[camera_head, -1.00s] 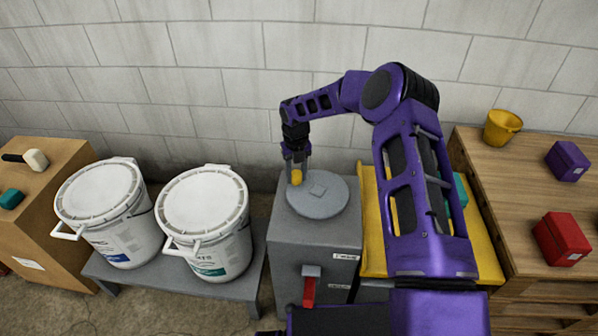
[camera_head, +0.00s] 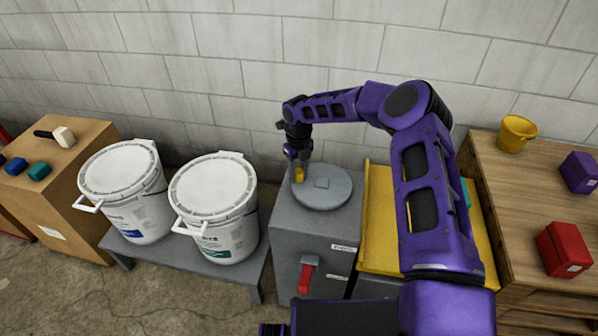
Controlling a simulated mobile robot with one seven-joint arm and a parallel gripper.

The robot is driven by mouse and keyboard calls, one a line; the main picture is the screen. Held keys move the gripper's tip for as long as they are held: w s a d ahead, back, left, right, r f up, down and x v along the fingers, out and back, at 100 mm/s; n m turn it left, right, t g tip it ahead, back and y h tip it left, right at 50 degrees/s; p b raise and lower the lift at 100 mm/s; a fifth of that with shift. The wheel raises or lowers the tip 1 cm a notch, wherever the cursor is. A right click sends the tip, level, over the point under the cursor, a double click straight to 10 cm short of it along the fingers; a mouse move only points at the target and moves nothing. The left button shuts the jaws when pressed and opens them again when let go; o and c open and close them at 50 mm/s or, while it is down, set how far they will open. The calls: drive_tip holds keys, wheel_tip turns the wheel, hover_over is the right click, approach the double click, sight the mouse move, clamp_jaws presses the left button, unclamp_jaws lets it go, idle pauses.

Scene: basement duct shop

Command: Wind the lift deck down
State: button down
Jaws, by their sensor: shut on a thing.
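A grey cabinet (camera_head: 290,222) stands against the wall with a round grey wheel (camera_head: 328,192) on its top. A yellow knob (camera_head: 299,175) stands up at the wheel's left rim. My gripper (camera_head: 299,167) points down and is shut on the yellow knob. A red lever (camera_head: 304,278) and small white labels are on the cabinet's front. A yellow deck (camera_head: 378,240) lies directly right of the cabinet, partly hidden by my purple arm. A teal thing on it is mostly hidden behind the arm.
Two white lidded buckets (camera_head: 122,172) (camera_head: 214,185) stand on a low grey bench (camera_head: 185,262) at left. A cardboard box (camera_head: 85,165) holds a mallet and small blocks.

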drive_tip(key=shift+s, duration=0.1)
drive_tip(key=shift+c, duration=2.2)
unclamp_jaws()
wheel_tip(320, 180, up, 18)
drive_tip(key=p, duration=0.2)
drive_tip(key=shift+f, duration=0.25)
drive_tip(key=shift+s, duration=0.1)
